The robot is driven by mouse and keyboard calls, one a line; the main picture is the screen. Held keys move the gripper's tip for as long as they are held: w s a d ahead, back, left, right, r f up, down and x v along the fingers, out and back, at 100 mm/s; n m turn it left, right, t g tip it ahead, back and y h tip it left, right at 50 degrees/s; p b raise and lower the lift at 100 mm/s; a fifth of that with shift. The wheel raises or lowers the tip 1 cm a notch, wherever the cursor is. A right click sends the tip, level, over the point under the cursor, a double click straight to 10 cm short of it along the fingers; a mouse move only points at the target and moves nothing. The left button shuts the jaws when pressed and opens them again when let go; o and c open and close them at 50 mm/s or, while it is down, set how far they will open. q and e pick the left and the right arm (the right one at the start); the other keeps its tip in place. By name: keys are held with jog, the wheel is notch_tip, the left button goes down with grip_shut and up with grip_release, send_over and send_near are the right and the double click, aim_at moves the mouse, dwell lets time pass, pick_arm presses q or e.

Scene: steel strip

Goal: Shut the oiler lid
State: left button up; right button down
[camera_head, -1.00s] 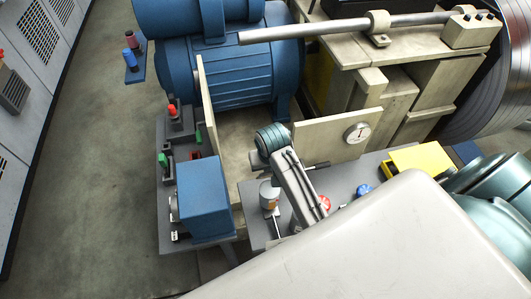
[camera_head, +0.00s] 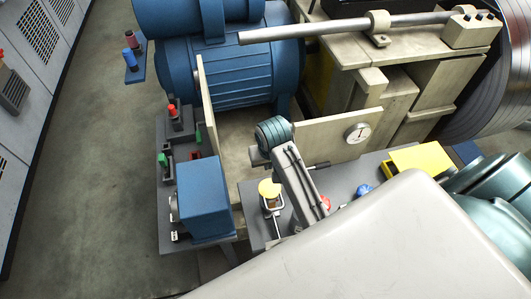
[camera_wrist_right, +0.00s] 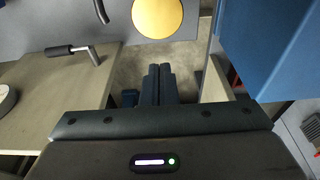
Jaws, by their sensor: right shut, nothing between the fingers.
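The oiler (camera_head: 269,201) stands on the grey plate, below my right wrist in the head view. Its yellow round lid (camera_head: 268,188) lies flat over the top. The lid also shows as a full yellow disc in the right wrist view (camera_wrist_right: 157,17). My right gripper (camera_wrist_right: 158,70) is shut and empty, its fingers side by side and apart from the lid. In the head view only part of the right gripper (camera_head: 258,158) shows beneath the wrist, just above the oiler in the picture. My left gripper is not in view.
A blue box (camera_head: 205,197) stands left of the oiler. An upright beige plate with a gauge (camera_head: 357,133) and a black-handled lever (camera_head: 318,166) are close on the right. Red (camera_head: 325,203) and blue (camera_head: 363,190) knobs and a yellow block (camera_head: 420,158) lie further right.

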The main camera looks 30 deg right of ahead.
jog(key=shift+r, duration=2.5)
